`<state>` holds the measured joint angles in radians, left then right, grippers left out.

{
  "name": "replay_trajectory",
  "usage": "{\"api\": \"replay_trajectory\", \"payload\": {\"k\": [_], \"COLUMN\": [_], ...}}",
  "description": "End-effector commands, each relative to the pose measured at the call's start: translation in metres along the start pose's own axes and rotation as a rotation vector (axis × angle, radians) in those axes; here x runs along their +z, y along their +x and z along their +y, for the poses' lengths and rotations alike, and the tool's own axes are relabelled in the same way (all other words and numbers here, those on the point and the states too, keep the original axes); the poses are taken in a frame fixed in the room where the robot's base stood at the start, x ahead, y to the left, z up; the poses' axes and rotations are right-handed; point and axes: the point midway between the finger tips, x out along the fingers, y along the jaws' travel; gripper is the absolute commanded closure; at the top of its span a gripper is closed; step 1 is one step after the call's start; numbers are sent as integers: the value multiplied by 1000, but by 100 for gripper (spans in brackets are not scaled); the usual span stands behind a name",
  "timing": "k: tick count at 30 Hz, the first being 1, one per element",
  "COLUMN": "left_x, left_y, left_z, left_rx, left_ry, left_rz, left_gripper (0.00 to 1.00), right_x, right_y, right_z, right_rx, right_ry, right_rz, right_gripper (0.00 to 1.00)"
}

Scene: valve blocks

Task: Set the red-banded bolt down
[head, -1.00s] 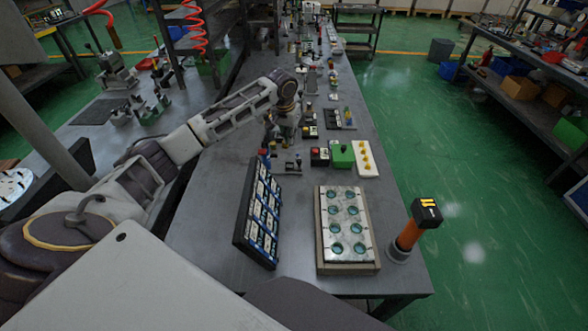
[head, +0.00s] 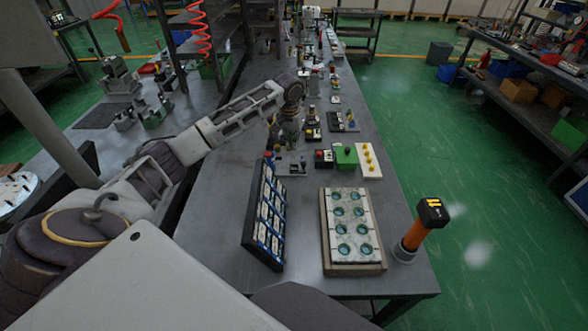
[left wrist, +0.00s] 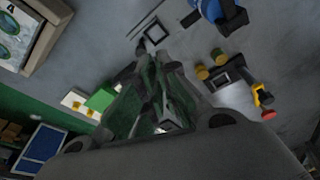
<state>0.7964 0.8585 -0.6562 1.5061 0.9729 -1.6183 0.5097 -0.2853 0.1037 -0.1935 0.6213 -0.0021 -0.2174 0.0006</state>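My left gripper (head: 287,137) points down over the middle of the table, small and dark in the head view. In the left wrist view its green-grey fingers (left wrist: 160,98) are close together, and a small bright spot shows low between them. I cannot tell whether they hold anything. I cannot make out a red-banded bolt for certain. A small yellow and red piece (left wrist: 262,101) is on the table to the right of the fingers in the left wrist view, apart from them. My right gripper is not in view.
Near the gripper are a green block (head: 346,157) and a white plate with yellow knobs (head: 368,161). Closer to me are a tilted black rack (head: 250,232), a tray with round teal-ringed holes (head: 327,235) and an orange-black tool (head: 416,234). The table's left front is bare.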

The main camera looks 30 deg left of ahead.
Motion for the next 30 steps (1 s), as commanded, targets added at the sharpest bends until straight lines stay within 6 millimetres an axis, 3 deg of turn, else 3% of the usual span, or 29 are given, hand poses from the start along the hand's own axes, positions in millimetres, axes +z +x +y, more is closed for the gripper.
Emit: {"api": "replay_trajectory", "payload": {"k": [5,16,30], "left_x": [2,9,11], "left_y": [8,47,53], "left_z": [0,0,0], "left_rx": [-1,0,-1], "left_ry": [0,1,1], "left_rz": [-2,-1,-1], "left_gripper": [100,100,100], "right_x": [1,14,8], "right_y": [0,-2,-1], "right_z": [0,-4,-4], "right_rx": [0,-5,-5], "right_ry": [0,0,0], "right_rz": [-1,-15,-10], "right_gripper": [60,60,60]}}
